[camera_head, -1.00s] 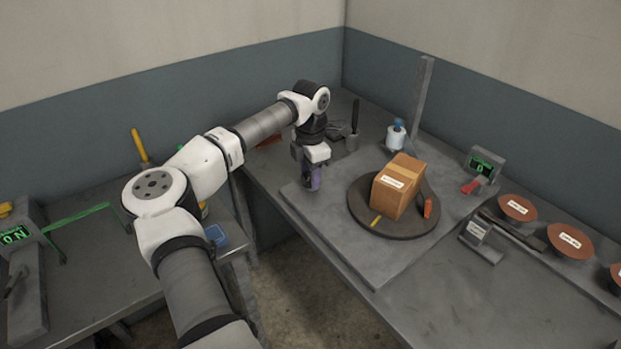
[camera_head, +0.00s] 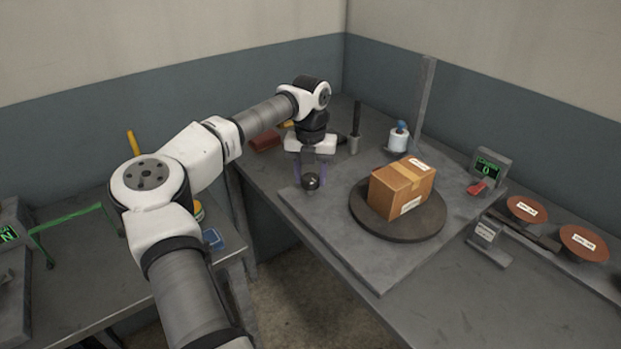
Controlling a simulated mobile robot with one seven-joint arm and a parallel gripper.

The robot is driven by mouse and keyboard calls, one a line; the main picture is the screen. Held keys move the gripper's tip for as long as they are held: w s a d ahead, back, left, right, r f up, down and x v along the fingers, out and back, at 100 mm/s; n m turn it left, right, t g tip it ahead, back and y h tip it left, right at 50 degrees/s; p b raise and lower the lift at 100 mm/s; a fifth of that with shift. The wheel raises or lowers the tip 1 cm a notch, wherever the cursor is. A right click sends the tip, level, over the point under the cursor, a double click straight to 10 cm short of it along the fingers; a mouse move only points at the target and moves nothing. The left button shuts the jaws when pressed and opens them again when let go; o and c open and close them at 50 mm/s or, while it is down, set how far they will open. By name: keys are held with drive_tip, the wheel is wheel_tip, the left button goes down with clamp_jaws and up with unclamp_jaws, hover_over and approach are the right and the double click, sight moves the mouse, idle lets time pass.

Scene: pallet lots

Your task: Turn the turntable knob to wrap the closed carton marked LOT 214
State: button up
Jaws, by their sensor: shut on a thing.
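The closed brown carton (camera_head: 384,190) sits on the round dark turntable (camera_head: 405,233). It carries white labels on its top and near side, too small to read. My gripper (camera_head: 310,181) is over the left corner of the grey base plate (camera_head: 375,272), left of the turntable. Its fingers straddle and are shut on a dark round knob (camera_head: 311,183). The carton stands clear of my gripper. A small display (camera_head: 488,168) right of the turntable seems to read 0 in green.
A grey post (camera_head: 424,105) and a white-and-blue bottle (camera_head: 398,137) stand behind the turntable. A red lever (camera_head: 477,187) sits by the display. Orange-brown discs (camera_head: 526,209) lie on the right. The front bench is mostly clear.

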sight(310, 177)
drive_tip(key=n+b, duration=0.2)
drive_tip(key=n, duration=0.4)
drive_tip(key=shift+n, duration=0.3)
idle(0.5)
drive_tip(key=o, duration=1)
drive_tip(key=shift+r, duration=0.1)
wheel_tip(310, 177, up, 14)
drive_tip(key=b, duration=0.1)
drive_tip(key=shift+f, duration=0.2)
idle(0.8)
